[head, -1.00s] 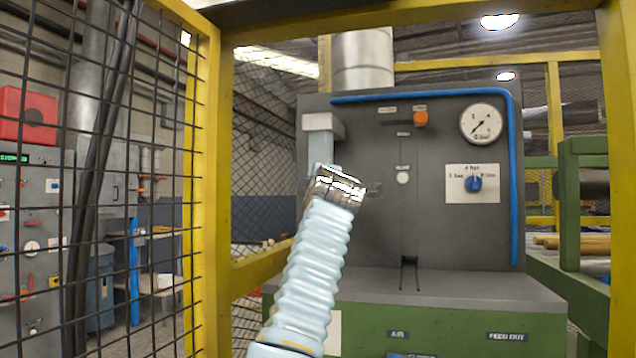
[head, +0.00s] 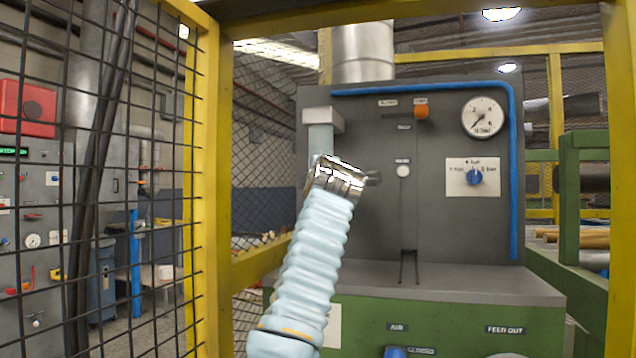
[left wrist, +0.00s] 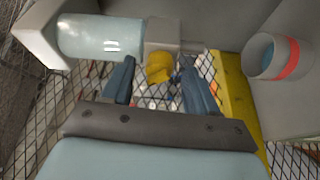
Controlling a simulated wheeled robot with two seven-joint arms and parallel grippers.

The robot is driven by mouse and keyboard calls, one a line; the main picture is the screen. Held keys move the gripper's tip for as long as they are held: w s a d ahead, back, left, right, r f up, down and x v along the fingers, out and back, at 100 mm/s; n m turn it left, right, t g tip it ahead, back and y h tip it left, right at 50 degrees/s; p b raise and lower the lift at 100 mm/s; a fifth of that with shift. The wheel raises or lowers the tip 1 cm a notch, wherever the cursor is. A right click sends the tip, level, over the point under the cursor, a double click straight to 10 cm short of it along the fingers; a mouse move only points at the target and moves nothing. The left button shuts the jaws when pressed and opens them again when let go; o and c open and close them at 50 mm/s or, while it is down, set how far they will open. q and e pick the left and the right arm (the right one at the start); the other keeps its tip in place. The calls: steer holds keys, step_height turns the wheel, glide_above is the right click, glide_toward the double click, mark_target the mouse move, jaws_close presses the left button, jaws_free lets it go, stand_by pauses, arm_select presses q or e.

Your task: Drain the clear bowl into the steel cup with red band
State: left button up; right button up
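The clear bowl (head: 321,138) hangs under a grey block at the upper left of the machine panel; its lower end is hidden behind my left arm. In the left wrist view the bowl (left wrist: 98,36) lies sideways at the upper left, with a grey fitting and a yellow piece (left wrist: 159,67) near its end. My left gripper (left wrist: 157,63) is open, its two dark blue fingers spread either side of the yellow piece; I cannot tell whether they touch it. The steel cup with red band (left wrist: 282,58) is at the right of the left wrist view, hidden in the head view.
The dark machine panel carries a pressure gauge (head: 482,116), a blue knob (head: 474,177) and a blue pipe (head: 513,180). A yellow frame (head: 212,180) with mesh stands close on the left.

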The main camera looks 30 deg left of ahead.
arm_select(q)
steer(key=b+v, duration=0.6)
steer(key=v, duration=0.7)
steer(key=shift+s+d+b, duration=0.2)
steer(key=shift+s+b, duration=0.15)
steer(key=shift+b, duration=0.05)
